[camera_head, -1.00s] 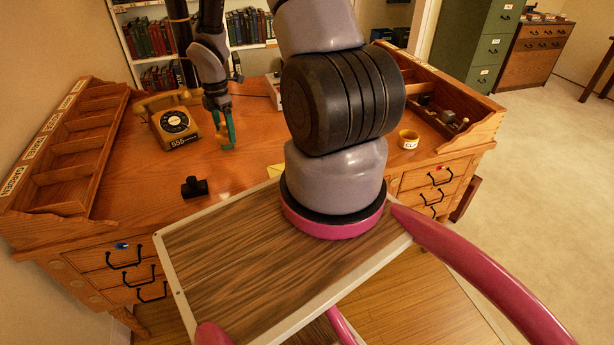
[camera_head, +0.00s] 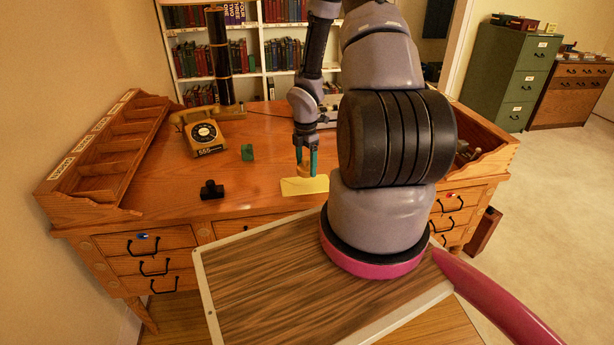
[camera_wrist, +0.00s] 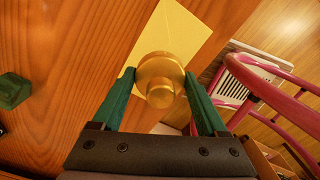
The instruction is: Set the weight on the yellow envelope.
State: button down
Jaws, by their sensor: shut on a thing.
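The brass weight (camera_wrist: 160,78) is a round, stepped, knobbed piece held between the green fingertips of my gripper (camera_wrist: 160,88). In the head view my gripper (camera_head: 306,162) points down at the near middle of the desk, and the weight (camera_head: 304,171) shows small between its fingers. The yellow envelope (camera_head: 303,187) lies flat on the desk just below, partly hidden by my arm. In the wrist view the envelope (camera_wrist: 185,35) spreads beneath the weight, which overlaps it in the picture. I cannot tell whether the weight touches it.
A green block (camera_head: 247,152) and a black stamp-like object (camera_head: 211,190) stand left of the envelope on the wooden desk (camera_head: 170,195). A yellow telephone (camera_head: 205,135) stands farther back. Wooden organisers (camera_head: 110,150) line the desk sides. Bare desk lies between the stamp and the envelope.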

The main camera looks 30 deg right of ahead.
aim_at(306, 175)
jog(key=shift+f, duration=1.9)
jog(key=shift+f, duration=0.1)
jog(key=shift+f, duration=0.25)
grip_release()
jog(key=shift+r, duration=0.1)
